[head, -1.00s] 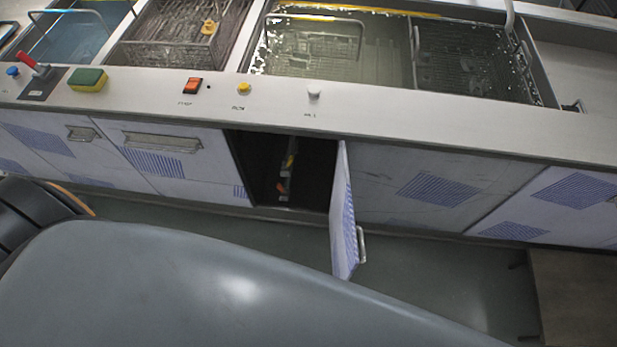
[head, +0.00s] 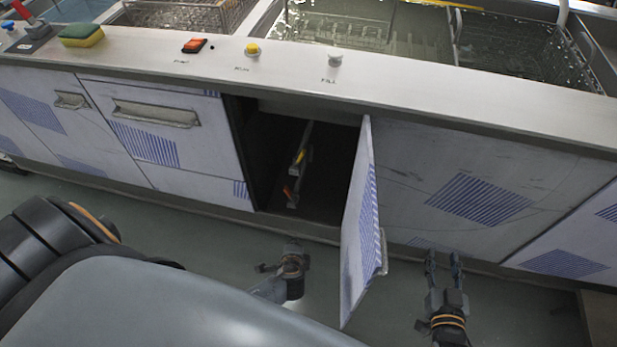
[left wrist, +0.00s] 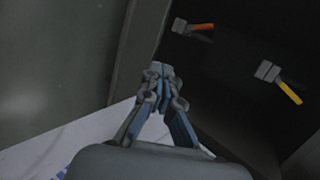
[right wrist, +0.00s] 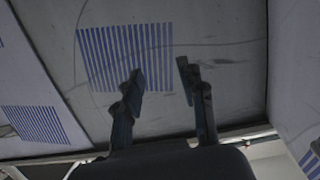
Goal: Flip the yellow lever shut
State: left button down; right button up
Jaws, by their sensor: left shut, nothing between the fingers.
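The yellow lever (head: 300,156) is inside the dark open cabinet under the counter. In the left wrist view the yellow lever (left wrist: 290,92) sticks out at an angle from a grey fitting, to the right of my left gripper (left wrist: 160,70). The left gripper's fingers are together and empty, apart from the lever. In the head view my left gripper (head: 291,257) is low in front of the cabinet opening. My right gripper (head: 443,257) is open and empty, right of the cabinet door; the right wrist view shows its parted fingers (right wrist: 160,71) before a striped panel.
An orange lever (left wrist: 202,27) is also inside the cabinet, left of the yellow one in the left wrist view. The cabinet door (head: 357,230) stands open between my grippers. The counter (head: 420,82) runs above, with an orange switch (head: 194,45) and a yellow knob (head: 253,49).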

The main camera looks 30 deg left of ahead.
pick_arm(q)
jog(key=w+d+r+m+t+y+b, duration=0.2)
jog(key=w+d+r+t+y+b, duration=0.1)
jog(key=w+r+t+b, duration=0.5)
jog(key=w+r+y+b, duration=0.1)
jog(key=w+r+b, duration=0.2)
jog(key=b, duration=0.4)
jog(key=shift+w+r+m+t+b, duration=0.15)
jog(key=shift+r+m+t+b, duration=0.15)
jog(key=shift+r+b, duration=0.1)
pick_arm(e)
jog(key=s+r+t+y, duration=0.1)
jog(key=r+t, duration=0.3)
jog(key=r, duration=0.6)
jog(key=s+r+t+y, duration=0.1)
jog(key=s+r+t, duration=0.3)
jog(key=r, duration=0.7)
jog(key=shift+s+d+t+y, duration=0.15)
jog(key=shift+s+t+y, duration=0.2)
jog(key=shift+t, duration=0.35)
pick_arm(q)
jog(key=shift+w+a, duration=0.1)
